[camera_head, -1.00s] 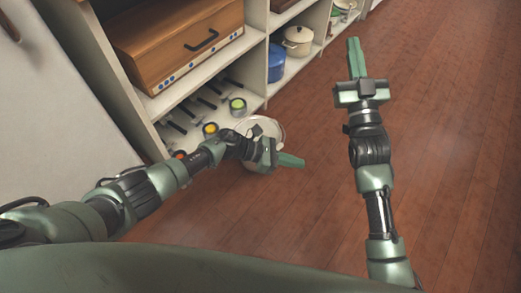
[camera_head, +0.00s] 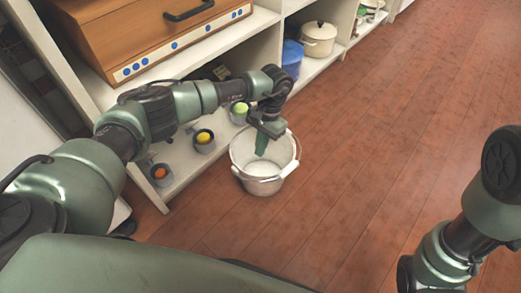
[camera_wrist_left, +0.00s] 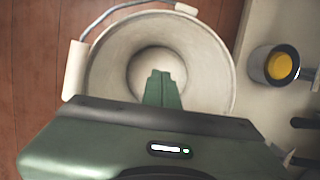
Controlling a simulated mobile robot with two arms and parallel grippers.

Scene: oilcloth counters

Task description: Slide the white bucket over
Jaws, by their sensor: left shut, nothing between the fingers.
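The white bucket (camera_head: 264,176) stands upright on the wooden floor, beside the open shelf unit, with a white grip on its handle. My left gripper (camera_head: 261,149) points down into the bucket's mouth from above, its fingers shut with nothing between them. In the left wrist view the bucket (camera_wrist_left: 100,80) is seen from above, and the shut green fingertips (camera_wrist_left: 162,78) lie over its inside. I cannot tell whether they touch the wall. My right arm shows at the right edge of the head view, but its gripper is out of the picture.
The shelf unit (camera_head: 178,190) stands left of the bucket, with small pots holding orange, yellow and green contents (camera_head: 204,139) on its low shelf. A wooden box (camera_head: 150,40), a blue pot (camera_head: 291,58) and a cream pot (camera_head: 319,40) are also there. The floor (camera_head: 380,150) to the right is clear.

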